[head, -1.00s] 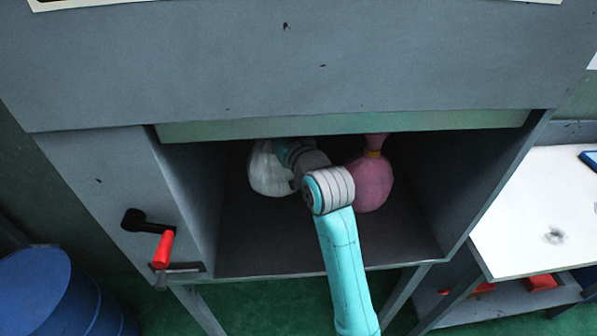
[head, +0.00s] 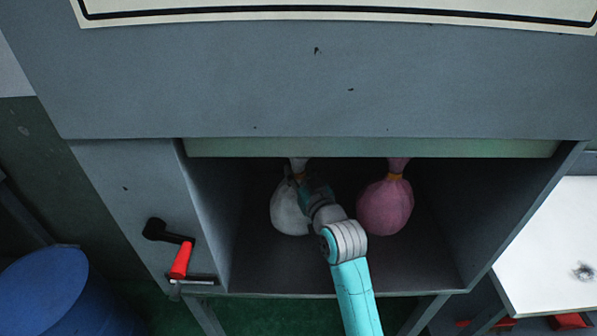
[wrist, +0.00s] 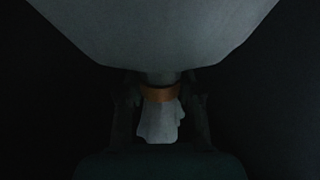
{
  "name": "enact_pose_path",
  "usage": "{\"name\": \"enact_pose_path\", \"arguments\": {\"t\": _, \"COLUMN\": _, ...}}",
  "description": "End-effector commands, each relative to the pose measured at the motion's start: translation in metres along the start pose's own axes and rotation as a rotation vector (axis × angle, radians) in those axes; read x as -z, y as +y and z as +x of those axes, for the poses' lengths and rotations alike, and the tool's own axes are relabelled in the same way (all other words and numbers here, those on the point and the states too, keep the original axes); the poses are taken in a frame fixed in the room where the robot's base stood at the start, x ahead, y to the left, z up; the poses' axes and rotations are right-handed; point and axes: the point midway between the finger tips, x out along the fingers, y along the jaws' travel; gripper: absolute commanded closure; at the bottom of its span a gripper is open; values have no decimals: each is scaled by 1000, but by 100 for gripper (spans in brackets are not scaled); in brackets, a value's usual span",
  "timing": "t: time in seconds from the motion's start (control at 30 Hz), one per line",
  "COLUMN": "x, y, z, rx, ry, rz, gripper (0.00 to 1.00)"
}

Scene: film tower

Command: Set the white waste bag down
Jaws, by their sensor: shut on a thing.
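The white waste bag (head: 289,209) is upright inside the grey compartment, left of the pink bag. Its lower end is level in the picture with the pink bag's, but I cannot tell for sure whether it touches the floor. My gripper (head: 301,178) is at the bag's neck, partly hidden behind my own arm. In the wrist view the bag's body (wrist: 155,30) fills the top, with an orange band (wrist: 160,93) and loose white end below. My gripper's dark fingers (wrist: 160,100) stand on both sides of the neck, shut on it.
A pink bag (head: 385,207) with an orange tie stands to the right. The compartment floor (head: 270,270) is clear in front. Side walls and a green-grey top edge (head: 370,148) frame the opening. A red-handled crank (head: 181,260) is outside left.

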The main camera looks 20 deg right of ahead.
Motion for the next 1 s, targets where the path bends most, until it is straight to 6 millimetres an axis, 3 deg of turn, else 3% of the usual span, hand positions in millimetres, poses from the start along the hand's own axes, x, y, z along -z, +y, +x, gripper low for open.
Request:
{"name": "enact_pose_path", "arguments": {"t": 0.07, "x": -2, "y": 0, "z": 0, "rx": 0, "ry": 1, "rz": 0, "gripper": 100}}
{"name": "enact_pose_path", "arguments": {"t": 0.1, "x": -2, "y": 0, "z": 0, "rx": 0, "ry": -1, "rz": 0, "gripper": 57}}
{"name": "enact_pose_path", "arguments": {"t": 0.17, "x": -2, "y": 0, "z": 0, "rx": 0, "ry": -1, "rz": 0, "gripper": 42}}
{"name": "enact_pose_path", "arguments": {"t": 0.2, "x": -2, "y": 0, "z": 0, "rx": 0, "ry": -1, "rz": 0, "gripper": 39}}
{"name": "enact_pose_path", "arguments": {"t": 0.57, "x": 1, "y": 0, "z": -2, "rx": 0, "ry": 0, "rz": 0, "gripper": 39}}
{"name": "enact_pose_path", "arguments": {"t": 0.77, "x": -1, "y": 0, "z": -29, "rx": 0, "ry": -2, "rz": 0, "gripper": 39}}
{"name": "enact_pose_path", "arguments": {"t": 1.0, "x": 0, "y": 0, "z": -78, "rx": -1, "ry": -1, "rz": 1, "gripper": 39}}
